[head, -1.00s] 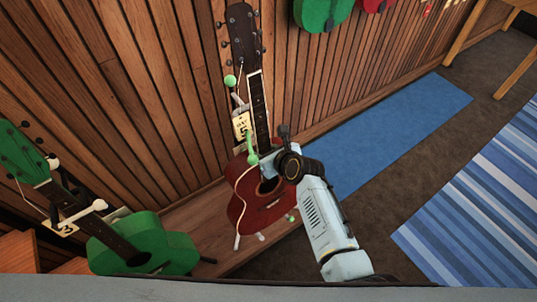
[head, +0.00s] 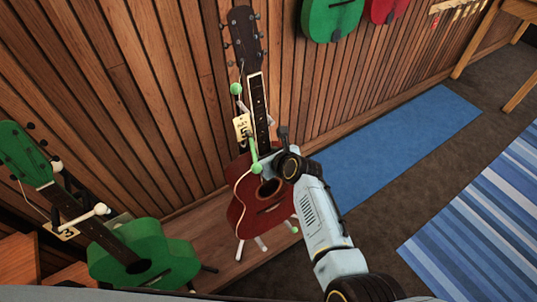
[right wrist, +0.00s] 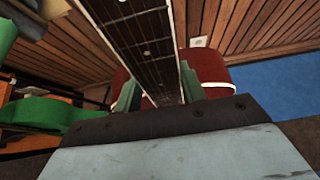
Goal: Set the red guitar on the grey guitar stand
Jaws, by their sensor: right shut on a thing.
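The red guitar (head: 250,212) stands nearly upright, neck up, against the grey stand in the head view. Pale stand legs (head: 261,243) show below its body, and green-tipped stand arms (head: 236,89) show beside the neck and in front of the body. I cannot tell whether its weight rests on the stand. My right gripper (head: 273,160) is at the base of the guitar's neck. In the right wrist view, its green-grey fingers (right wrist: 160,90) are on either side of the dark fretboard, shut on the guitar. My left gripper is out of view.
A green guitar (head: 160,262) sits on a white-tipped stand at left. A number tag (head: 242,127) hangs by the red guitar. The wooden wall (head: 170,100) is close behind, with more guitars hung on it. A blue mat (head: 400,140) lies right.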

